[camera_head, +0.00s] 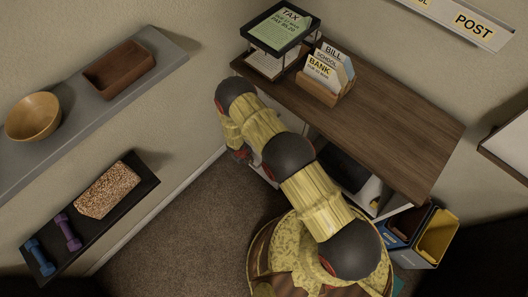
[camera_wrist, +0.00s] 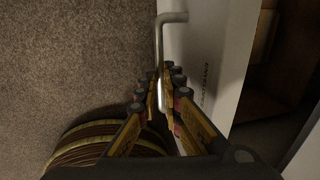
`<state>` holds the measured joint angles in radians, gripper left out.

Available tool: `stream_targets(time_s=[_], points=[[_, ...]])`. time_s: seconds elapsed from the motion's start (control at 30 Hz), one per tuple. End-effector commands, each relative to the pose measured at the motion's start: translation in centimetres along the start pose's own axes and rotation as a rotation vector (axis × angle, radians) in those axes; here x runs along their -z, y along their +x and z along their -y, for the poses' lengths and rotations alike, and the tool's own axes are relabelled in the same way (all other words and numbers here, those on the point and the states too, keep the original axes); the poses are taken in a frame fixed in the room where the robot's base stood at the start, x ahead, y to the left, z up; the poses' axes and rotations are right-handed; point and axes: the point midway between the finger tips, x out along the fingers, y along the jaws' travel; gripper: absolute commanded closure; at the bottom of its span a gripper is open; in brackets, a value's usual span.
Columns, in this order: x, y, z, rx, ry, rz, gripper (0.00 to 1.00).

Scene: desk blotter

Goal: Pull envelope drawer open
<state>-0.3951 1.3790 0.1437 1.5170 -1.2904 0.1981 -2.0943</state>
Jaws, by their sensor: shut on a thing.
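To the right of the white front is a dark opening with brown contents (camera_wrist: 262,35). In the head view my arm reaches down at the left end of the wooden desk (camera_head: 385,125), and my gripper (camera_head: 243,155) is small and partly hidden there.
A letter sorter (camera_head: 325,90) and a paper tray (camera_head: 280,35) stand on the desk. Colored bins (camera_head: 435,235) stand at its right end. Wall shelves on the left hold bowls (camera_head: 33,117) and dumbbells (camera_head: 68,232). Carpet (camera_head: 180,235) lies clear left of my base.

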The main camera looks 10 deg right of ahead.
Motion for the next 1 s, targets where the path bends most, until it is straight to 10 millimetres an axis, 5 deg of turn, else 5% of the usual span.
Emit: stream_targets(time_s=[0.2,0.5,0.7,1.0], points=[[-0.6,-1.4,-6.9,0.0,-0.007,0.001,1.0],[-0.5,-2.7,-13.5,0.0,-0.004,0.001,1.0],[-0.5,-3.2,-16.1,0.0,-0.002,0.001,1.0],[-0.5,-3.4,-17.4,0.0,0.0,0.0,1.0]])
